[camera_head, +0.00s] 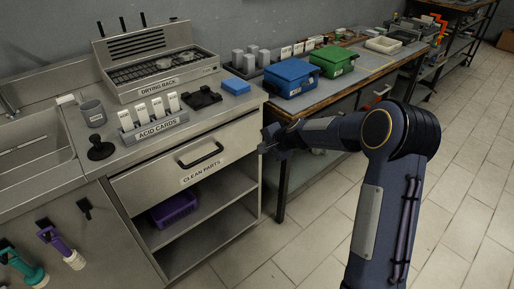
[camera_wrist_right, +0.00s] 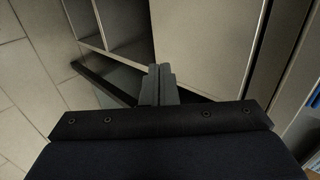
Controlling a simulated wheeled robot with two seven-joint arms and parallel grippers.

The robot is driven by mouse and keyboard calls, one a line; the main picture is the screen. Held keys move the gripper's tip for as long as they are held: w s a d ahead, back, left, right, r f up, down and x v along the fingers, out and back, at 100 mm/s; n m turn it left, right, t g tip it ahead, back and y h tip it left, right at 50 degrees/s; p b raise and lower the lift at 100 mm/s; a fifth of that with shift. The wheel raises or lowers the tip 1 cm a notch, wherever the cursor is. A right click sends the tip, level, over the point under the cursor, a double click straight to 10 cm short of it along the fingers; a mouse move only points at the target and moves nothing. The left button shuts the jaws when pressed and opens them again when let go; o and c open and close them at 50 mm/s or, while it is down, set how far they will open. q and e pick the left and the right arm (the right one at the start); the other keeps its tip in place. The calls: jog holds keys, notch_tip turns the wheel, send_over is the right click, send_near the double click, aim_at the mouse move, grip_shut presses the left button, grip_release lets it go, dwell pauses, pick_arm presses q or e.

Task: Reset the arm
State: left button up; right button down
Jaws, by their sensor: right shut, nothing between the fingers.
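My right arm reaches in from the right in the head view. Its gripper (camera_head: 269,138) is beside the right end of the drawer front (camera_head: 228,144) marked CLEAN PARTS, apart from the black drawer handle (camera_head: 201,156). In the right wrist view the two grey fingers (camera_wrist_right: 158,84) are together, with nothing between them. Cabinet panels and open shelf spaces show beyond them. My left gripper is not in view.
The counter holds a drying rack (camera_head: 160,77), acid cards (camera_head: 157,112), a grey mug (camera_head: 93,113) and a blue block (camera_head: 236,86). Blue (camera_head: 290,77) and green (camera_head: 332,61) bins stand on the bench behind my arm. A purple basket (camera_head: 174,208) sits below the drawer. Floor at right is clear.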

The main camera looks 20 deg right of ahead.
jog(key=s+a+r+n+g+y, duration=0.1)
jog(key=s+a+r+n, duration=0.15)
jog(key=s+r, duration=0.55)
jog(key=s+a+r+n, duration=0.1)
jog(key=s+r+n, duration=0.35)
jog(key=s, duration=0.85)
jog(key=s+a+f+n+g, duration=0.1)
jog(key=s+f+n, duration=0.15)
jog(key=s, duration=0.75)
jog(key=s+a+f+n+g, duration=0.1)
jog(key=s+a+n, duration=0.15)
jog(key=s, duration=0.85)
notch_tip(320, 180, up, 12)
jog(key=p, duration=1.2)
jog(key=shift+w+d+r+h+p, duration=0.2)
jog(key=shift+d+h+p, duration=0.1)
jog(key=shift+d+p, duration=0.1)
